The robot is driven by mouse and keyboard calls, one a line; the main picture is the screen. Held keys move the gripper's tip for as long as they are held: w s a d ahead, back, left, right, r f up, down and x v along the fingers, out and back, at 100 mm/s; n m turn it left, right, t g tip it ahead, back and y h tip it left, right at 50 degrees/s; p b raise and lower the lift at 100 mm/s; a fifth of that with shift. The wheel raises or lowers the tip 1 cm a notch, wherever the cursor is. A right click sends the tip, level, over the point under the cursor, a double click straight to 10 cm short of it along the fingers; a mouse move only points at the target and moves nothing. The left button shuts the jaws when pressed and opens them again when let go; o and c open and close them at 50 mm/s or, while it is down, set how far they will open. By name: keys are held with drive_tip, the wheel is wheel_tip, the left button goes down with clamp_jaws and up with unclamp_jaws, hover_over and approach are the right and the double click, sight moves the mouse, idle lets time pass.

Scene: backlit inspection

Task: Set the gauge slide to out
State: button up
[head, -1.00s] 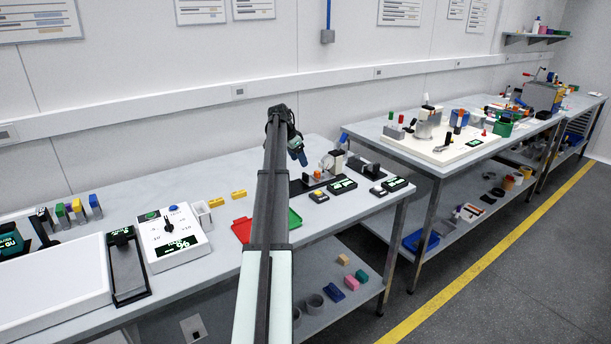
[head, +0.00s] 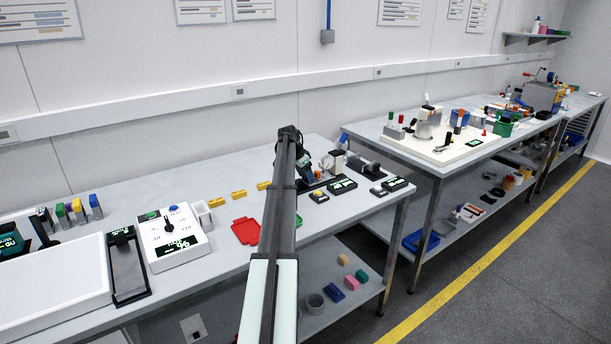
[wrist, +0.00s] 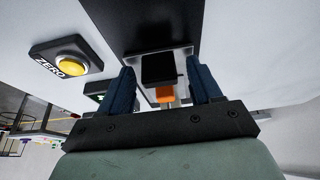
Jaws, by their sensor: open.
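The gauge has a dark base (head: 328,178) at the right end of the near bench, with an upright pale post (head: 338,160) and a small orange part (head: 327,163). In the wrist view a black block (wrist: 158,68) and an orange piece (wrist: 166,95) sit on the dark base (wrist: 120,22); I cannot tell which is the slide or its setting. My gripper (wrist: 163,84) is open, its blue fingers on either side of the orange piece, with gaps showing. In the head view my arm partly hides the gripper.
A yellow ZERO button (wrist: 73,67) is left of the base in the wrist view. A green display (head: 342,185) stands by the gauge. Another bench (head: 400,150) stands to the right.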

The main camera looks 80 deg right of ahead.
clamp_jaws()
idle(0.4)
drive_tip(key=w+a, duration=0.8)
drive_tip(key=shift+w, duration=0.1)
unclamp_jaws()
drive_tip(key=shift+r, duration=0.1)
drive_tip(key=v, duration=1.3)
drive_tip(key=shift+r, duration=0.3)
drive_tip(key=shift+w+a, duration=0.1)
drive_tip(key=shift+a, duration=0.05)
